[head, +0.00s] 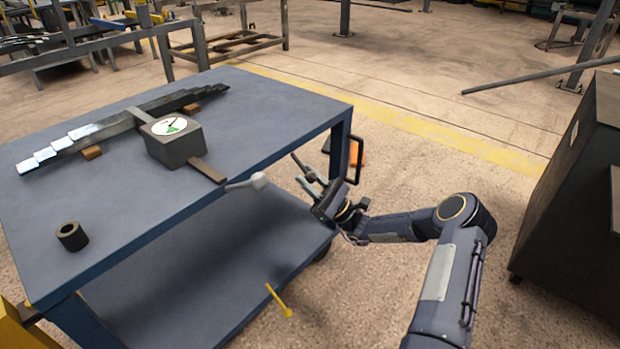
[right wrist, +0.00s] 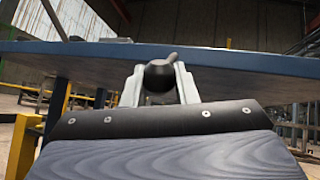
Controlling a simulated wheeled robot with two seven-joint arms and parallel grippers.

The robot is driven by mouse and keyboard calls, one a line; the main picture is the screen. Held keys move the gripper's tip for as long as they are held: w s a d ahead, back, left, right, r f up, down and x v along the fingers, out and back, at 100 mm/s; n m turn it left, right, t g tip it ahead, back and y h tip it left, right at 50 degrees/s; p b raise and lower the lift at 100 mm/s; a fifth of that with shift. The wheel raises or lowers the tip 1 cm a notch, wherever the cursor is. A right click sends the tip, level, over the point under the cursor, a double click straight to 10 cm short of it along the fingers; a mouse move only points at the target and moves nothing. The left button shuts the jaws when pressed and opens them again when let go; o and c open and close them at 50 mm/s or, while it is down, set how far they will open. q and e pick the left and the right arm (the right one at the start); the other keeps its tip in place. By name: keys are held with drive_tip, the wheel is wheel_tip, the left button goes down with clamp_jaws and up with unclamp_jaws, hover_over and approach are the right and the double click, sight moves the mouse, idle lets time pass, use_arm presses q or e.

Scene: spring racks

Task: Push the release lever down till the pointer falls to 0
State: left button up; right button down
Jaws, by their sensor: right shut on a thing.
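The release lever (head: 243,185) sticks out past the table's front edge and ends in a rounded knob (head: 259,181). A dark box with a round dial (head: 169,126) stands behind it on the table. A thin dark pointer and a green sector show on the dial, but its numbers are too small to read. My right gripper (head: 300,171) is beside the table edge, to the right of the knob. In the right wrist view the dark knob (right wrist: 158,76) sits between its pale fingers, which are shut on it. My left gripper is out of view.
A stepped leaf spring (head: 110,124) lies on the blue table (head: 255,115) behind the box. A dark ring (head: 72,236) stands near the left corner. A lower shelf (head: 190,300) runs beneath. A dark cabinet (head: 570,190) stands at right, with open floor between.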

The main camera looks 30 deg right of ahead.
drive_tip(key=shift+w+a, duration=0.1)
drive_tip(key=shift+a, duration=0.05)
drive_tip(key=c, duration=1.2)
unclamp_jaws()
drive_tip(key=shift+w+a, duration=0.1)
drive_tip(key=shift+o, duration=0.2)
drive_tip(key=shift+s+d+f, duration=0.25)
drive_tip(key=shift+d, duration=0.1)
drive_tip(key=p+v, duration=0.1)
drive_tip(key=v, duration=0.6)
